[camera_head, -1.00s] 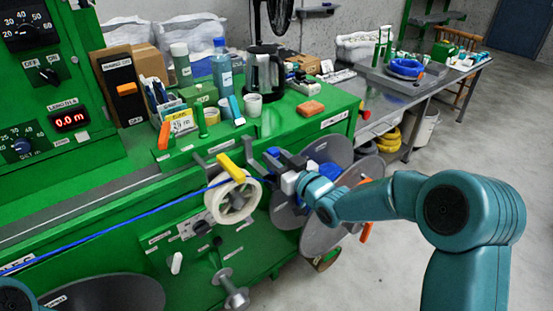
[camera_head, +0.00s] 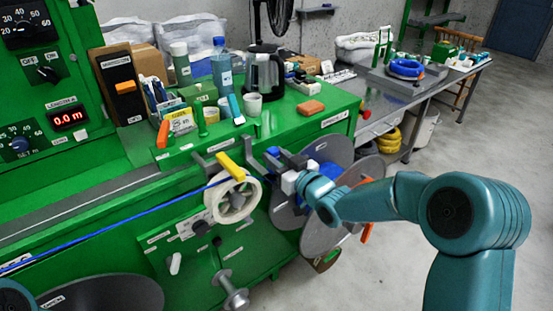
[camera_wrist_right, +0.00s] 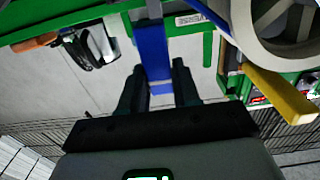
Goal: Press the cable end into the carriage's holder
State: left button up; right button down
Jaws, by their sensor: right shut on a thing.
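The blue cable (camera_head: 120,224) runs taut from the left edge up to the grey bracket with a yellow lever (camera_head: 230,166) on the green machine. A white ring-shaped roll (camera_head: 252,203) sits just below the lever. My right gripper (camera_head: 275,159) is just right of the lever. In the right wrist view its fingers (camera_wrist_right: 157,85) are shut on a blue piece (camera_wrist_right: 152,50); I cannot tell whether this is the cable end. The yellow lever (camera_wrist_right: 280,95) is to its right there. Which part is the carriage's holder is unclear. My left gripper is out of view.
Grey reel discs (camera_head: 335,152) stand behind and below my right gripper. The green bench top (camera_head: 290,122) holds a kettle (camera_head: 263,72), bottles, cups and an orange block (camera_head: 311,107). A grey side table (camera_head: 385,100) stands at the back right. The floor at right is clear.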

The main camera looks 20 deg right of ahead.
jog(key=shift+b, duration=0.5)
dwell(0.8)
jog(key=shift+f+b, duration=2.1)
jog(key=shift+b, duration=0.3)
dwell(1.0)
jog(key=c, duration=0.7)
grip_release()
jog(key=shift+c, duration=0.2)
jog(key=b+v, duration=0.3)
jog(key=v, duration=0.5)
